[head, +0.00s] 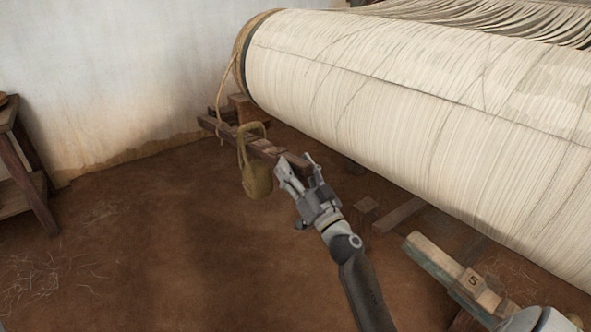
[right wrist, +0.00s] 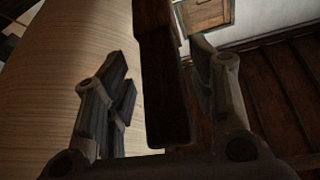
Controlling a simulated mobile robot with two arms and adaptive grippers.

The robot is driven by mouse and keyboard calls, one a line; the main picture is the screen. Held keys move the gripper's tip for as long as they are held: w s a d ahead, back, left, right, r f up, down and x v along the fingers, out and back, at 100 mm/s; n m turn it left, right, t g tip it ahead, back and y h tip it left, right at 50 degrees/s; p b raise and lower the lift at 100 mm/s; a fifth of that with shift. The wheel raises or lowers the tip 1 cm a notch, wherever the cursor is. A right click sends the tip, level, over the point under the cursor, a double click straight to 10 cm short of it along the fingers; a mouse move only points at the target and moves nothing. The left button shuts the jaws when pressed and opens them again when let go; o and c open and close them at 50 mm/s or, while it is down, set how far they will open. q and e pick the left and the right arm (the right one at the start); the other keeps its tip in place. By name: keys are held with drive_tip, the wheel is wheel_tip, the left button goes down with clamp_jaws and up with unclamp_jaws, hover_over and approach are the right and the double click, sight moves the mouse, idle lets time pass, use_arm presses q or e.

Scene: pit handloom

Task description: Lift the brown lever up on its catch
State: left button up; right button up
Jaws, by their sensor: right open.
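The brown lever (head: 268,149) is a dark wooden bar low beside the left end of the big roller. Its near end lies at my right gripper (head: 298,164). In the right wrist view the lever (right wrist: 163,85) runs between the two fingers of my right gripper (right wrist: 165,92). The fingers are open around it, with a gap visible on the left; contact on the right is unclear. A tan bag-like weight (head: 257,182) hangs from the lever by a loop. I cannot make out the catch. My left gripper is out of view.
The cream thread-wound roller (head: 420,110) fills the upper right, close above the lever. A rope (head: 226,85) runs down from its left end. A wooden stand (head: 30,180) is at far left.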

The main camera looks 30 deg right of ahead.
drive_tip(key=v, duration=1.2)
idle(0.3)
